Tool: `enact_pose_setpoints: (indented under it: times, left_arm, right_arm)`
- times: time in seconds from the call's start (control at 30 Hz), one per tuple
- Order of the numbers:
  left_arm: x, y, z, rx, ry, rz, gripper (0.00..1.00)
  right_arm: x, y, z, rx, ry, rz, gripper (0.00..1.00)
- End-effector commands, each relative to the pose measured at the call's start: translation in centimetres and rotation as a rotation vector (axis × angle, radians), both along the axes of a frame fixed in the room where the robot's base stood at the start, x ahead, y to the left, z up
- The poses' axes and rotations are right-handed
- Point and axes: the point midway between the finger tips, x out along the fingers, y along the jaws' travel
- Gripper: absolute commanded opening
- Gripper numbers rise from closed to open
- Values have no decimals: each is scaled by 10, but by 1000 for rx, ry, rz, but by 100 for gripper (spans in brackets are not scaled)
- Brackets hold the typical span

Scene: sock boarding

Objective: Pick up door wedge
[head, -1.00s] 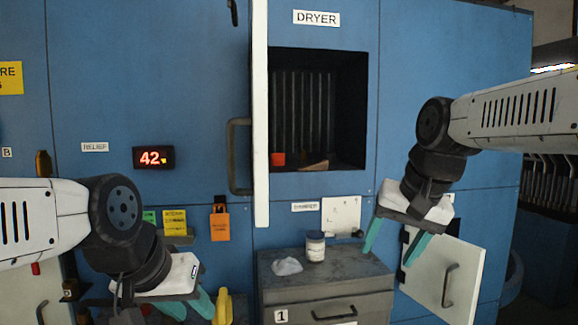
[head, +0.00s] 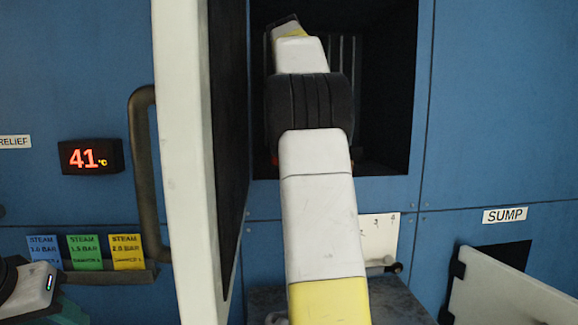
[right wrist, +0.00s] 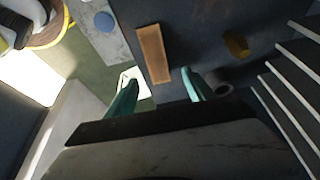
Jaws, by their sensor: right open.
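The door wedge (right wrist: 153,54), an orange-brown tapered block, lies on the dark dryer floor in the right wrist view. My right gripper (right wrist: 160,76) is open and empty, its teal fingers just short of the wedge's near end and spread to either side of it. In the head view my right arm reaches into the dryer opening (head: 388,90) and hides its fingers and the wedge. My left gripper (head: 66,308) shows only partly at the lower left edge of the head view; its jaws cannot be judged.
The open white dryer door (head: 182,160) stands left of my right arm. In the right wrist view, an orange-yellow block (right wrist: 236,44) lies right of the wedge, with pale slats (right wrist: 290,115) farther right. A cabinet top with a blue-lidded jar (right wrist: 103,22) is outside.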

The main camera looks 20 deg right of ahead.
Motion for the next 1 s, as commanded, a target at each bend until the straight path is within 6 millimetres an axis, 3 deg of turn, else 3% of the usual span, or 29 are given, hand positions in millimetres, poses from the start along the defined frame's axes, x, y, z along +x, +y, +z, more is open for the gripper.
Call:
enact_pose_setpoints:
  times: [0.37,0.73,1.0]
  left_arm:
    - [0,0,0,0,0,0,36]
    - [0,0,0,0,0,0,36]
    - [0,0,0,0,0,0,36]
  right_arm:
    - [-4,-9,-24,2,-1,-1,62]
    - [-11,-22,-66,1,0,1,62]
    - [-11,-24,-70,0,-2,1,62]
